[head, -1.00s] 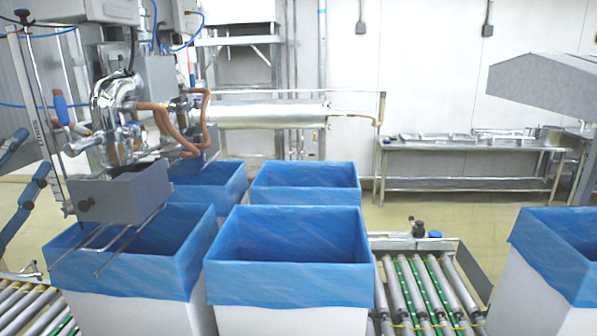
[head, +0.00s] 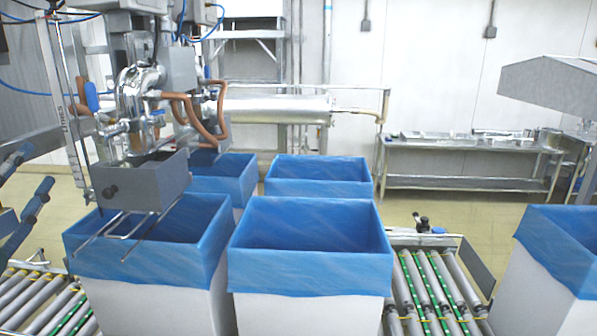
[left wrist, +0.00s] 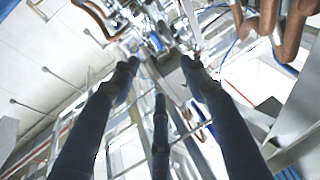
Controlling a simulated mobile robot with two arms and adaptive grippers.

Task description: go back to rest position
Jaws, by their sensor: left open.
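My left gripper (head: 35,168) shows at the left edge of the head view, with dark blue fingers spread apart and nothing between them. It is left of the nearest blue-lined boxes and clear of them. In the left wrist view, the fingers of my left gripper (left wrist: 160,66) point up the picture, apart and empty, with metal frames and pipework behind them. My right gripper is in neither view.
White boxes with blue liners stand in the middle, including a front-left box (head: 150,265) and a front-centre box (head: 310,270). Another box (head: 560,250) is at right. A grey filling machine (head: 140,180) hangs over the front-left box. Roller conveyors (head: 430,285) lie between.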

